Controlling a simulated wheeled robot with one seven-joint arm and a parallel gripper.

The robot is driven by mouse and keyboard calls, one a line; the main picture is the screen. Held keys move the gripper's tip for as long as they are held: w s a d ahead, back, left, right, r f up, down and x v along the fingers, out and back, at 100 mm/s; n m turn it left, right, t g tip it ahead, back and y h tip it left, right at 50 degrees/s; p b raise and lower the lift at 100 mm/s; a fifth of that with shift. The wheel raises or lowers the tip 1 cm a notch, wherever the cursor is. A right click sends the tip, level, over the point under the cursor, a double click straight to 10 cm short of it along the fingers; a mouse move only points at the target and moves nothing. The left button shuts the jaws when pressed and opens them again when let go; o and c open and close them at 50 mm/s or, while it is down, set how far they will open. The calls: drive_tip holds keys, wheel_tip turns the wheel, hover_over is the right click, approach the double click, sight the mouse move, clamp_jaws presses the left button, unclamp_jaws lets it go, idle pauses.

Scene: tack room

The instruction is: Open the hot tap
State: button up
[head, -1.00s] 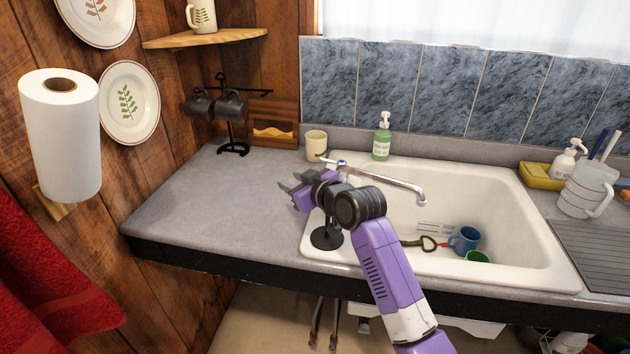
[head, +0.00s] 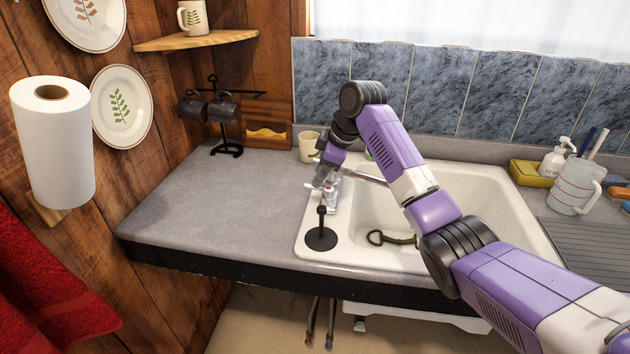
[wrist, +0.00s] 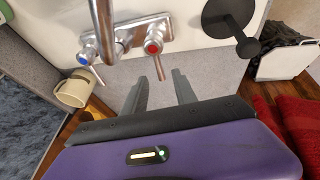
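The hot tap, a chrome lever handle with a red mark (wrist: 153,48), is in the middle of the wrist view. Its lever points toward my gripper (wrist: 160,78). My gripper is open, its two grey fingers apart, with the lever's end at the gap between the fingertips; I cannot tell whether they touch. The blue-marked cold tap (wrist: 83,56) is to its left, on the same chrome mixer (wrist: 124,38). In the head view my gripper (head: 323,174) is over the mixer (head: 331,192), at the left rim of the white sink (head: 492,217), partly hiding the mixer.
A black plunger-like thing (head: 321,238) stands on the sink's left rim, near the mixer. A beige cup (head: 308,148) stands behind on the counter. The spout (head: 368,175) reaches over the basin.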

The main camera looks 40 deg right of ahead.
drive_tip(key=shift+x, duration=2.1)
drive_tip(key=shift+c, duration=0.4)
clamp_jaws()
